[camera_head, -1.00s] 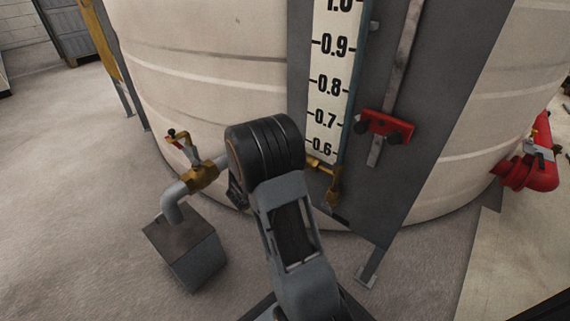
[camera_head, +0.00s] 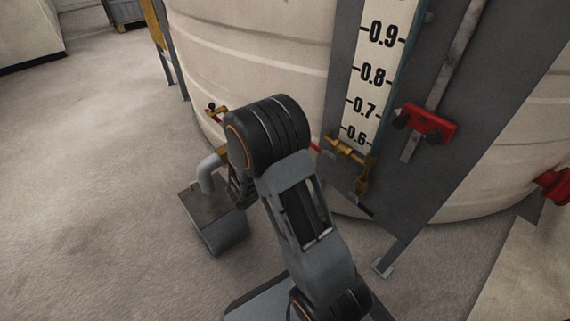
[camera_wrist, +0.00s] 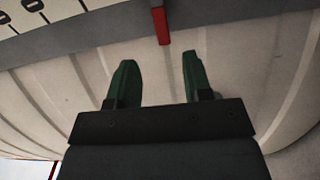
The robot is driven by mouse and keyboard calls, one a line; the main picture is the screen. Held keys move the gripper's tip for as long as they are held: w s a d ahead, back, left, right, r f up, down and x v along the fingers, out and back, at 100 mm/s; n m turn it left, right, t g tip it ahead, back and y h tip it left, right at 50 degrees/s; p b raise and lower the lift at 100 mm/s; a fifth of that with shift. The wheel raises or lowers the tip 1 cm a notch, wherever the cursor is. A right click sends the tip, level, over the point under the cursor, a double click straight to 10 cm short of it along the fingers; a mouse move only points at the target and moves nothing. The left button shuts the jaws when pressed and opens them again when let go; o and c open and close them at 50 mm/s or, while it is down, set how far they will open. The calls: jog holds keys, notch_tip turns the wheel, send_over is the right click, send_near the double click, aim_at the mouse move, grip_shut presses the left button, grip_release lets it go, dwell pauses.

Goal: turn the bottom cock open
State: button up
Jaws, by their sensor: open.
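The brass bottom cock (camera_head: 350,152) sits at the foot of the level gauge board, just below the 0.6 mark. A small red bar, apparently its lever (camera_head: 316,147), shows to its left beside my arm. In the wrist view a red lever (camera_wrist: 160,24) points down from the grey board's edge. My gripper (camera_wrist: 158,60) has two green fingers spread apart and empty. In the picture, the lever's lower end lies just above the gap between the fingertips; the depth between them is unclear. In the head view my arm hides the gripper.
The white tank (camera_head: 270,55) stands close behind. A red gauge clamp (camera_head: 427,122) is up right. Floor at left is clear.

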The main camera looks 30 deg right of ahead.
jog(key=shift+s+a, duration=0.15)
jog(key=shift+a, duration=0.65)
jog(key=shift+s+a, duration=0.1)
jog(key=shift+a, duration=0.65)
jog(key=shift+p, duration=0.3)
jog(key=s+a+r+m+g+y+p, duration=0.1)
jog(key=s+r+g+y+p, duration=0.3)
jog(key=r+p, duration=0.65)
jog(key=s+r+m+g+y+p, duration=0.15)
jog(key=s+r+y+p, duration=0.35)
jog(key=r+p, duration=0.55)
jog(key=s+a+r+t+y+p, duration=0.1)
jog(key=a+r+t+y+p, duration=0.2)
jog(key=r+p, duration=0.6)
jog(key=s+a+r+n+t+y+p, duration=0.1)
jog(key=a+r+t+y+p, duration=0.2)
jog(key=r, duration=1.4)
jog(key=a+y+p, duration=0.3)
jog(key=a+p, duration=0.2)
jog(key=shift+s+r+p, duration=0.2)
jog(key=shift+s+p, duration=0.1)
jog(key=shift+p, duration=0.05)
jog(key=shift+a, duration=0.1)
